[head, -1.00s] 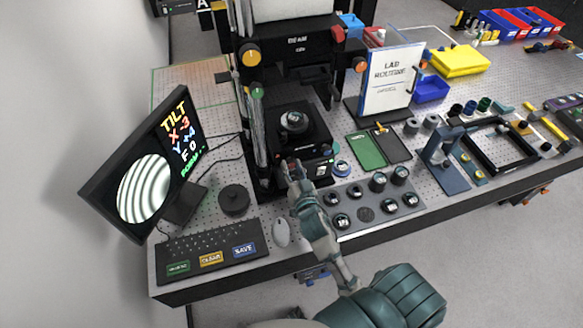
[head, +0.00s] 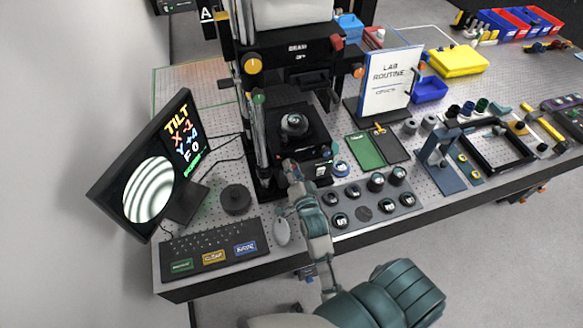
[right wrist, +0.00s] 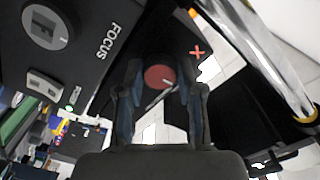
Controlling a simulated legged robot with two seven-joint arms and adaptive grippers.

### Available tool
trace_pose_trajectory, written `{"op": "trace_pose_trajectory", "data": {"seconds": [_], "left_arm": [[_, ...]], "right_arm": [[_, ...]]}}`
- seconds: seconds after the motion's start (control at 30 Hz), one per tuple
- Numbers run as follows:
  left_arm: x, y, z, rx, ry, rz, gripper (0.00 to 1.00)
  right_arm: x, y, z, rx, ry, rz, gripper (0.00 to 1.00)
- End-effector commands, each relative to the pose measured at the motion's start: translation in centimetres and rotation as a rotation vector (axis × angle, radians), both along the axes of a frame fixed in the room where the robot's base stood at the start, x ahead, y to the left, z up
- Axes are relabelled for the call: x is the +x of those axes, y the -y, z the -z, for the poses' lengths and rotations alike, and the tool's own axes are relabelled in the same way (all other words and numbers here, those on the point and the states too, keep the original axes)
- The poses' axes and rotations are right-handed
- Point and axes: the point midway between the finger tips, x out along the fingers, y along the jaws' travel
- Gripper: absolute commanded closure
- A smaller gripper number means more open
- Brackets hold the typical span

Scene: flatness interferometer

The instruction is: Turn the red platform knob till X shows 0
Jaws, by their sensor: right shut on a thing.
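The red platform knob (right wrist: 158,77) sits between the two fingers of my right gripper (right wrist: 160,92) in the right wrist view, with its pale index line showing. A red X mark is beside it. In the head view my right gripper (head: 291,172) is at the front of the interferometer base (head: 318,170) and hides most of the knob. The monitor (head: 150,160) at the left shows TILT, with X appearing to read -1, Y +4 and F 0, above curved fringes. My left gripper is not in view.
A FOCUS knob (right wrist: 48,27) is close by in the right wrist view. A mouse (head: 282,232), keyboard (head: 205,245) and black round puck (head: 236,199) lie left of my arm. A tray of round parts (head: 364,214) lies to its right.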

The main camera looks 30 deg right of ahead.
Motion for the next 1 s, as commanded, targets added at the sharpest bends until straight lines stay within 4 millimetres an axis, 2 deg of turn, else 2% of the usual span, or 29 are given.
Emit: {"op": "trace_pose_trajectory", "data": {"seconds": [0.4,0.43,0.5,0.53,0.87,1.0], "left_arm": [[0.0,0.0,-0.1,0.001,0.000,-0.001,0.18],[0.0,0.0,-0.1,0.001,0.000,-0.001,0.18],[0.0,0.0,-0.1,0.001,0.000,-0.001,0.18],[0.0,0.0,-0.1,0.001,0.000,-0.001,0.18],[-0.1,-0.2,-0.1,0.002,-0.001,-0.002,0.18],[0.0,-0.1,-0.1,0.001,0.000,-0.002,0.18]], "right_arm": [[0.0,0.1,-0.2,0.005,0.007,0.002,0.98],[0.0,0.1,-0.2,0.005,0.007,0.002,0.61],[0.0,0.1,-0.2,0.005,0.007,0.002,0.44],[0.0,0.1,-0.2,0.005,0.006,0.001,0.38],[-0.2,0.0,0.0,0.006,0.003,0.000,0.38],[-1.8,-0.4,0.1,0.006,0.000,0.000,0.38]]}}
